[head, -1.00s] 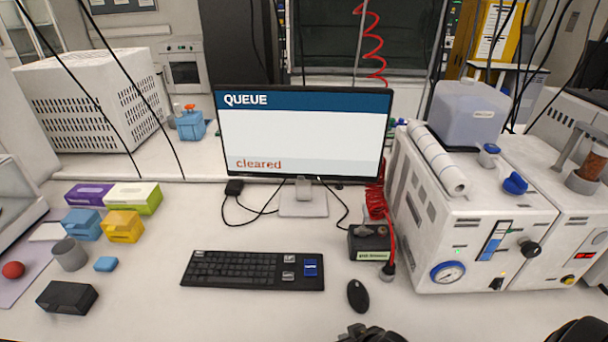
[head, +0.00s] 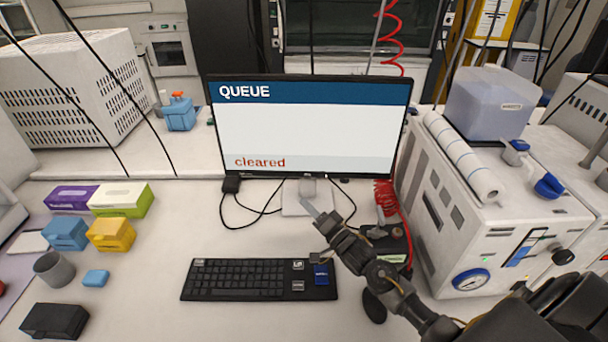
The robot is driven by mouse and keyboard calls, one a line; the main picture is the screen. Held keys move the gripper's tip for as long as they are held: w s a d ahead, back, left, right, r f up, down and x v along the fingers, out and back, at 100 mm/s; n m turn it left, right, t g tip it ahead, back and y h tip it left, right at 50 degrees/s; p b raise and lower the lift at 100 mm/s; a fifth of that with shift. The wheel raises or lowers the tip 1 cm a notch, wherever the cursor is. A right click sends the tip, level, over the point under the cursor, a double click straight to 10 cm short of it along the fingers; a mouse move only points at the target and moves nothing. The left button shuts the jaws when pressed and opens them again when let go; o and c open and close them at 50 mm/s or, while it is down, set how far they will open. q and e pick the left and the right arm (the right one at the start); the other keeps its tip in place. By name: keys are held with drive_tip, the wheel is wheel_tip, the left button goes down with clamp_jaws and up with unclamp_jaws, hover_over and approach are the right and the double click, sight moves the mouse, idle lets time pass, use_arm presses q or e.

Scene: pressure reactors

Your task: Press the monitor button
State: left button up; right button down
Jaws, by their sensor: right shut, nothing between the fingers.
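The monitor (head: 308,125) stands at the back of the bench, its screen reading "QUEUE" and "cleared". I cannot make out a separate button on its dark lower frame. My right gripper (head: 311,209) reaches in from the lower right, shut and empty, its pale tip in front of the monitor stand (head: 292,205) and below the screen. Whether the tip touches anything, I cannot tell. The black keyboard (head: 235,279) lies in front, with a blue key (head: 321,274) and grey keys at its right end. My left gripper is out of view.
My right arm partly hides the mouse (head: 374,308) and a dark box with a red coiled cable (head: 386,198). The white reactor unit (head: 470,240) stands close on the right. Small boxes, including a yellow one (head: 110,235), sit at left.

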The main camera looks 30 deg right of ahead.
sight(307, 176)
drive_tip(key=w+d+b, duration=0.4)
drive_tip(key=w+b, duration=0.1)
drive_tip(key=w, duration=0.2)
drive_tip(key=shift+w+d, duration=0.15)
drive_tip(key=shift+d, duration=0.2)
drive_tip(key=shift+w+d, duration=0.1)
drive_tip(key=shift+w, duration=0.05)
idle(2.1)
drive_tip(key=shift+w+d, duration=0.1)
drive_tip(key=shift+w, duration=0.15)
drive_tip(key=shift+w+d, duration=0.2)
drive_tip(key=shift+w, duration=0.1)
idle(0.9)
drive_tip(key=shift+s, duration=0.1)
drive_tip(key=shift+s+a+p, duration=0.4)
drive_tip(key=shift+s+p, duration=0.1)
drive_tip(key=shift+s, duration=0.1)
